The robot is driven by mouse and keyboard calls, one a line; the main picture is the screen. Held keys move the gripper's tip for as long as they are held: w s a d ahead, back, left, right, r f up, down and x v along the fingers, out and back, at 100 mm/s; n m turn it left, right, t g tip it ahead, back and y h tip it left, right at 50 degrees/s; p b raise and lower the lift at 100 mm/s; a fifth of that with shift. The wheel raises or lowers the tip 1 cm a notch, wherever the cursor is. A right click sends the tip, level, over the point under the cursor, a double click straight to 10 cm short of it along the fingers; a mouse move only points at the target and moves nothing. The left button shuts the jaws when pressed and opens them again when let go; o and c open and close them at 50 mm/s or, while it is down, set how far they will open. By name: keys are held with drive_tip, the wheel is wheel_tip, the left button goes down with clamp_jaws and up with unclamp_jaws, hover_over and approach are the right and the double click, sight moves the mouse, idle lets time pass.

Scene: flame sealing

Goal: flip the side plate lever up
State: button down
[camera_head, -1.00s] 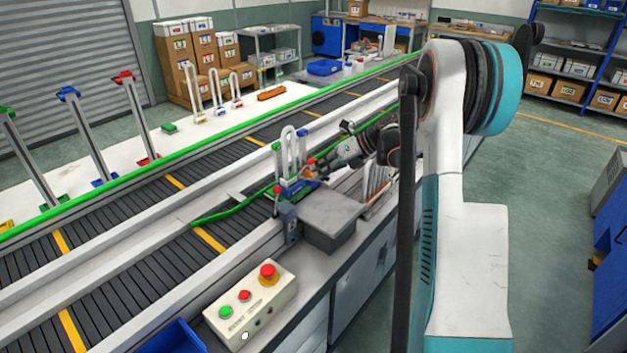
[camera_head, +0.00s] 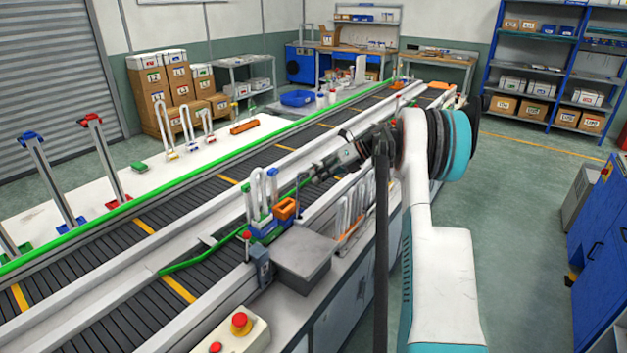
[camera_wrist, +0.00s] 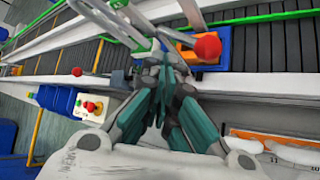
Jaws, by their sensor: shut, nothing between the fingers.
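The sealing fixture has a blue base (camera_head: 265,231) with upright white tubes (camera_head: 263,189) and an orange block (camera_head: 286,208), at the near side of the conveyor in the head view. The wrist view shows a grey rod ending in a red ball knob (camera_wrist: 207,46), in front of the orange block and a blue part (camera_wrist: 225,46). Which lever this is cannot be told for sure. My gripper (camera_wrist: 164,66) is shut and empty, its tips left of and below that knob in the picture, seemingly apart from it. In the head view my gripper (camera_head: 308,177) is right of and above the orange block.
A grey box (camera_head: 305,255) stands right in front of the fixture. A green strip (camera_head: 205,255) lies over the conveyor (camera_head: 120,262). Another red knob (camera_wrist: 77,72) and a button panel (camera_wrist: 92,106) show in the wrist view. A rack of white tubes (camera_head: 350,212) stands to the right.

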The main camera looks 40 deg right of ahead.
drive_tip(key=d, duration=0.1)
drive_tip(key=d+y, duration=0.1)
drive_tip(key=w+d, duration=0.1)
drive_tip(key=shift+f+m, duration=0.25)
drive_tip(key=shift+m, duration=0.15)
drive_tip(key=shift+d, duration=0.1)
